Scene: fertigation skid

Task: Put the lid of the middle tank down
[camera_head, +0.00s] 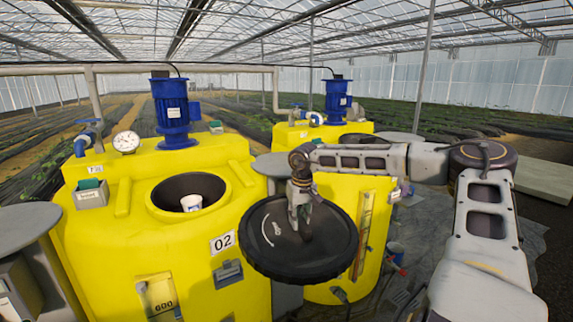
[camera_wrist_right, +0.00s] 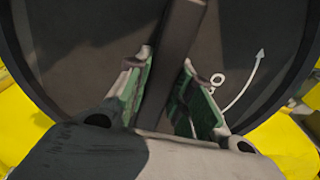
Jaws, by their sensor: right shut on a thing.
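The black round lid (camera_head: 272,250) hangs in the air in front of the yellow middle tank (camera_head: 130,246), which is marked 02, to the right of its open mouth (camera_head: 160,195). My right gripper (camera_head: 303,225) is shut on the lid's raised bar. In the right wrist view, my right gripper (camera_wrist_right: 167,100) has its green-padded fingers on both sides of the bar (camera_wrist_right: 172,62); the lid (camera_wrist_right: 85,45) fills most of that view. A white cup (camera_head: 191,203) shows inside the tank's mouth. My left gripper is not seen.
A blue motor (camera_head: 172,112) and a pressure gauge (camera_head: 126,142) stand on the tank behind the mouth. A second yellow tank (camera_head: 345,190) with a blue motor (camera_head: 338,104) is at the right. Grey round tables (camera_head: 24,226) flank the tank.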

